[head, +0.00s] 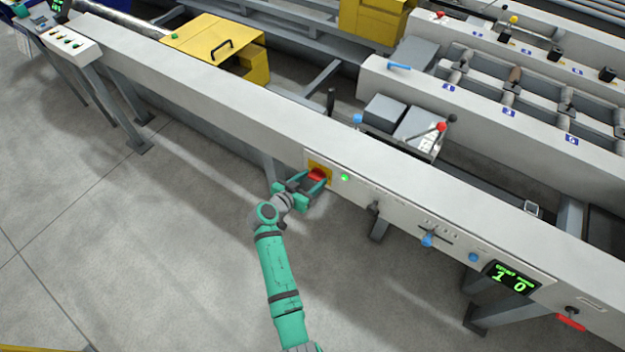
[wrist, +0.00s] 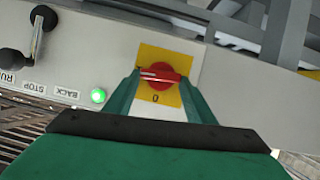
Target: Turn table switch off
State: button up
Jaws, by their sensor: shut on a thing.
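The table switch is a red rotary knob (head: 317,174) on a yellow plate (head: 326,167), set in the light front face of the runout table (head: 240,110). In the wrist view the red knob (wrist: 160,76) lies crosswise over the yellow plate (wrist: 168,57), with a "0" mark below it. My gripper (head: 316,184) is at the knob, its green fingers on either side of it. In the wrist view my gripper (wrist: 160,90) is closed around the knob's two ends. A green lamp (head: 345,178) glows just right of the plate; it also shows in the wrist view (wrist: 98,96).
A yellow box (head: 215,47) stands behind the beam. The floor in front is clear.

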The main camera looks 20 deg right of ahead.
jog(key=shift+w+a+n+g+h, duration=0.1)
jog(key=shift+w+n+g+h, duration=0.15)
jog(key=shift+n, duration=0.35)
jog(key=shift+a+n+g+h, duration=0.15)
jog(key=shift+n+g, duration=0.2)
jog(key=shift+n, duration=0.25)
jog(key=n+h, duration=0.1)
jog(key=n+g+h, duration=0.1)
jog(key=n, duration=0.1)
jog(key=shift+w+a+f, duration=0.1)
jog(key=shift+w+f, duration=0.05)
jog(key=shift+w, duration=0.05)
jog(key=n, duration=0.1)
jog(key=n+h, duration=0.1)
jog(key=n, duration=0.1)
jog(key=shift+w+a+f+n+g+h, duration=0.1)
jog(key=shift+w+f+n+g+h, duration=0.05)
jog(key=shift+f+n+g+h, duration=0.2)
jog(key=shift+f+n+h, duration=0.2)
jog(key=shift+n+h, duration=0.65)
jog(key=shift+n, duration=0.9)
jog(key=o, duration=1)
jog(key=shift+o, duration=0.2)
jog(key=shift+a, duration=0.1)
jog(key=v, duration=1)
jog(key=shift+a, duration=0.4)
